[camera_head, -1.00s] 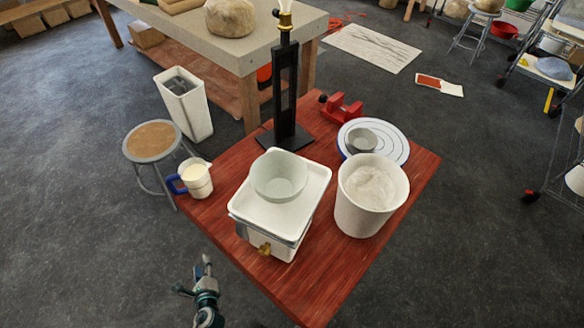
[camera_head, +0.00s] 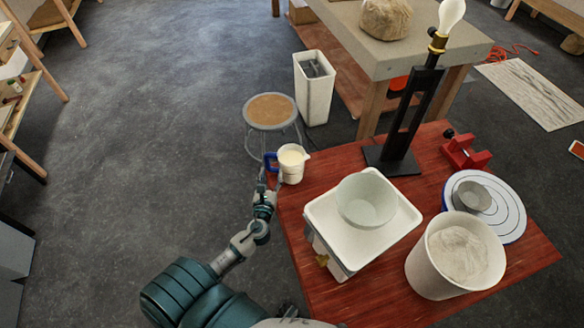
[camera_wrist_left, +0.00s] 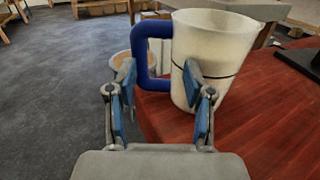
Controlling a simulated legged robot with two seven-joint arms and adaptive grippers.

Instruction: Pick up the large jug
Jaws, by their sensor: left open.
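The large jug (camera_head: 292,165) is white with a blue handle (camera_head: 270,162) and stands upright at the left corner of the red table (camera_head: 330,298). In the left wrist view the jug (camera_wrist_left: 215,50) is close and to the right, with its blue handle (camera_wrist_left: 141,55) on its left side. My left gripper (camera_head: 270,178) is open just in front of the jug. In the left wrist view its fingers (camera_wrist_left: 160,80) are spread, with the handle between them and the right finger overlapping the jug's body. I cannot tell if they touch. My right gripper is out of view.
A black lamp stand (camera_head: 405,120), a large white bucket (camera_head: 430,265), a red clamp (camera_head: 466,152) and a blue-ringed disc (camera_head: 510,208) share the table. A stool (camera_head: 270,110) stands behind the jug.

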